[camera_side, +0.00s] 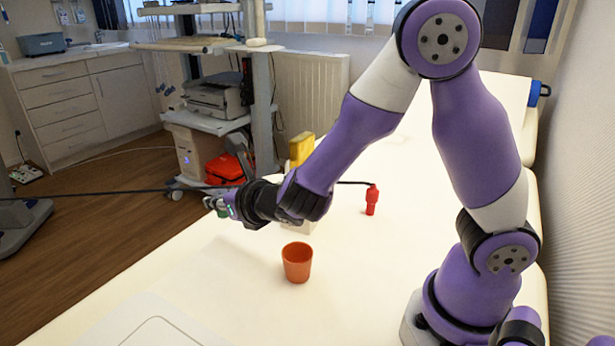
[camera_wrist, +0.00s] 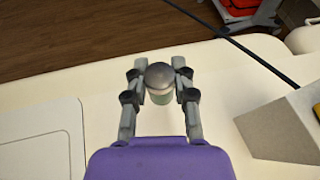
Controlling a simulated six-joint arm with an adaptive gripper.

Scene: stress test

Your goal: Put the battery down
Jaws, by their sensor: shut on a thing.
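The battery (camera_wrist: 159,76) shows in the wrist view as a cylinder with a dark grey round end and a paler greenish body below. My gripper (camera_wrist: 159,84) is shut on it, one finger on each side. In the side view my gripper (camera_side: 217,206) reaches out to the left, near the far left edge of the pale table (camera_side: 210,290). The battery is small and mostly hidden by the fingers there. I cannot tell its exact height above the table.
An orange cup (camera_side: 297,262) stands on the table in front of my forearm. A pale grey block (camera_wrist: 280,130) lies right of my gripper, partly hidden in the side view. A yellow object (camera_side: 301,148) and a red bottle (camera_side: 371,199) are farther back. A flat panel (camera_wrist: 40,135) lies left.

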